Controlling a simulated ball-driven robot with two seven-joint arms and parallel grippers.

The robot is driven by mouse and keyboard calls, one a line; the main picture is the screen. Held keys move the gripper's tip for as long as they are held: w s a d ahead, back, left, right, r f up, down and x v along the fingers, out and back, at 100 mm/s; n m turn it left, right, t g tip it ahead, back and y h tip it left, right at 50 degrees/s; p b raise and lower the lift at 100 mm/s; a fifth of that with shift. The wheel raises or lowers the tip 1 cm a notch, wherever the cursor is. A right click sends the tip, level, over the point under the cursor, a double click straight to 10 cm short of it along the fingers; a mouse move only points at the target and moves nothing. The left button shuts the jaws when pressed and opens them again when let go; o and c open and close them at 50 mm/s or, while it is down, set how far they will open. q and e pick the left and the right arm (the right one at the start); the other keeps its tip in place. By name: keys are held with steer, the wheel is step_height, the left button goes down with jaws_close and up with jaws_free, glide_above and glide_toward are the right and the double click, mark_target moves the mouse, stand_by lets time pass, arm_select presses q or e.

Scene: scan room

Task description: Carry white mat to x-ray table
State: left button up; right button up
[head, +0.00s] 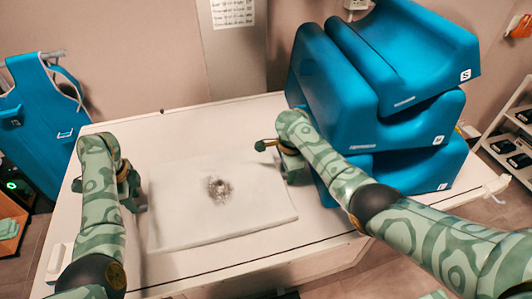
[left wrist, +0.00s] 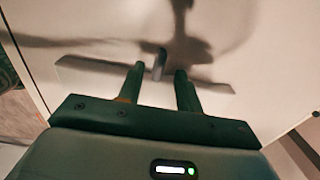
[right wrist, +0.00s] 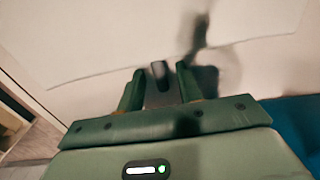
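The white mat (head: 180,215) lies flat on a pale tabletop (head: 195,128), with a dark grey smudge (head: 219,190) near its middle. My left gripper (head: 130,192) is at the mat's left side. In the left wrist view its fingers (left wrist: 160,80) are spread, with a small grey tab (left wrist: 159,63) between and just beyond them, near the mat's edge. My right gripper (head: 285,162) is at the mat's right side. In the right wrist view its fingers (right wrist: 159,86) are spread around a similar grey tab (right wrist: 160,74). Neither gripper visibly touches a tab.
Stacked blue foam wedges (head: 370,125) stand on the table's right end, close to my right arm. A blue apron (head: 40,120) hangs at the left. A shelf (head: 505,150) stands at the far right. The tabletop behind the mat is clear.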

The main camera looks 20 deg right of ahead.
steer(key=shift+r, duration=0.5)
arm_select(q)
step_height(320, 180, up, 9)
steer(key=shift+s+r, duration=0.2)
arm_select(e)
step_height(320, 180, up, 11)
steer(key=shift+s, duration=0.25)
